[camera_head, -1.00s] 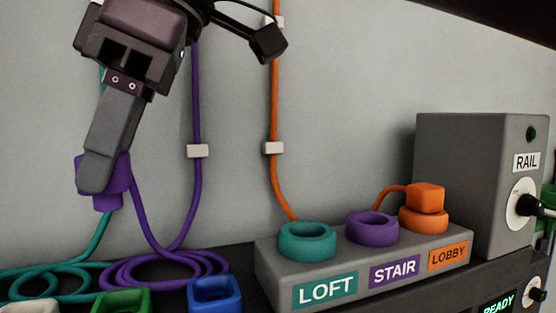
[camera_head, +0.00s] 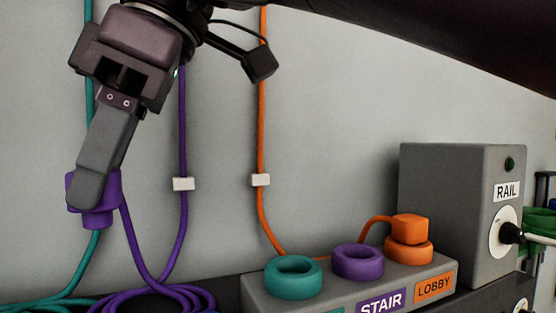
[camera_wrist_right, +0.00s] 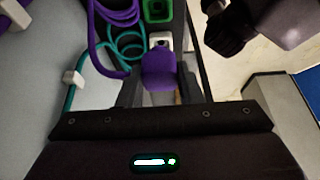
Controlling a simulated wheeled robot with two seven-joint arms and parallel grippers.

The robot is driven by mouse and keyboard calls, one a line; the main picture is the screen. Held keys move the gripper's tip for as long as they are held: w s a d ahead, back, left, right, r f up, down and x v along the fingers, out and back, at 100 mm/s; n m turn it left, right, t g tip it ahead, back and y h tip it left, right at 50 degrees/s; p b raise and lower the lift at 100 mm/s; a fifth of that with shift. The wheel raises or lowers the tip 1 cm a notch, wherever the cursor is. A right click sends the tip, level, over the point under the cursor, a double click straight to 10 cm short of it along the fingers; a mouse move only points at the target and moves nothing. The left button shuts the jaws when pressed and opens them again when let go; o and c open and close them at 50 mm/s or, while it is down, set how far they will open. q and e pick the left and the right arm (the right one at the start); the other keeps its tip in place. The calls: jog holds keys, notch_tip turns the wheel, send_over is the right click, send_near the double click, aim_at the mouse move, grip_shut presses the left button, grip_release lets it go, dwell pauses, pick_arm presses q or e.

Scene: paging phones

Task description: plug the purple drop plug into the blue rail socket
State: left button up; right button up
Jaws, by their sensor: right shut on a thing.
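My right gripper (camera_head: 95,190) is shut on the purple drop plug (camera_head: 98,218) and holds it up in front of the wall, its narrow end down. The purple cord trails from the plug. My left gripper is not identifiable in either view.
A grey block carries a teal ring socket (camera_head: 293,278), a purple one (camera_head: 357,262) and an orange one with an orange plug (camera_head: 410,228) in it. A grey RAIL box (camera_head: 450,205) stands at right. Purple (camera_head: 180,215) and teal cords hang along the wall.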

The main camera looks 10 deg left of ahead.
jog(key=w+d, duration=0.4)
jog(key=d, duration=0.2)
jog(key=shift+d, duration=0.2)
jog(key=shift+s+a, duration=0.1)
dwell(0.3)
